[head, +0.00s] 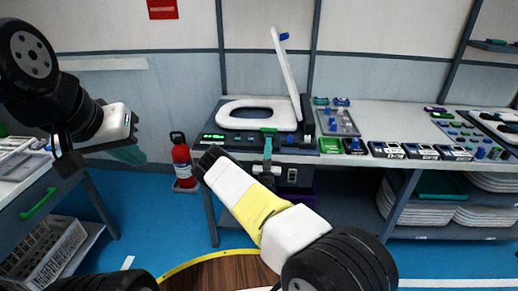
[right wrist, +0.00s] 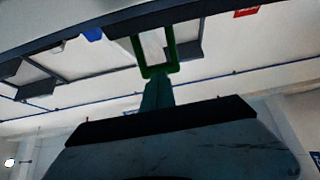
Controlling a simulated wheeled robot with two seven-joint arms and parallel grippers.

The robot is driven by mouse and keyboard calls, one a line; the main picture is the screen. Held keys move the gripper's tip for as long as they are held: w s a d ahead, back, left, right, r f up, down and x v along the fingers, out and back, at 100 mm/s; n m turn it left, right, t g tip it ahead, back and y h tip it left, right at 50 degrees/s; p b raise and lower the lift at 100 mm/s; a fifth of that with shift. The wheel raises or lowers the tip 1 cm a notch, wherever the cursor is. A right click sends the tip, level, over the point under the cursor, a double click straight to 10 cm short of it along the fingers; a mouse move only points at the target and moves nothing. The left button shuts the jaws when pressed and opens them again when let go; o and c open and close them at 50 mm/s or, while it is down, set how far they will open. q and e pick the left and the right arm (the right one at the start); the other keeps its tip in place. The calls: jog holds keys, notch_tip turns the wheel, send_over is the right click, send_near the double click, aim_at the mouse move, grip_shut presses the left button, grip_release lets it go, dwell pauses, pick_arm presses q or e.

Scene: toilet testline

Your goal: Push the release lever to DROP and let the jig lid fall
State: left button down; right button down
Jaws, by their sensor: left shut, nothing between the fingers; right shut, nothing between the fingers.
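The test jig's black base (head: 228,143) stands on the bench, with a white seat ring (head: 235,122) lying on it. The white lid (head: 286,72) stands raised, tilted slightly back, with a blue piece near its top. A green part (head: 269,131), which looks like the release lever, is at the jig's front; a green frame (right wrist: 173,50) also shows in the right wrist view. My right gripper (head: 267,148) is shut right at this green part; I cannot tell whether they touch. Its teal fingers (right wrist: 157,93) point at the frame. My left gripper (head: 130,155) is shut, away to the left.
Several small boxes (head: 388,149) and a parts tray (head: 338,122) sit right of the jig. A red fire extinguisher (head: 182,160) stands on the floor left of the bench. A side table (head: 45,200) with a white basket (head: 45,258) is at the left.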

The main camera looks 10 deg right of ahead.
jog(key=shift+x, duration=1.15)
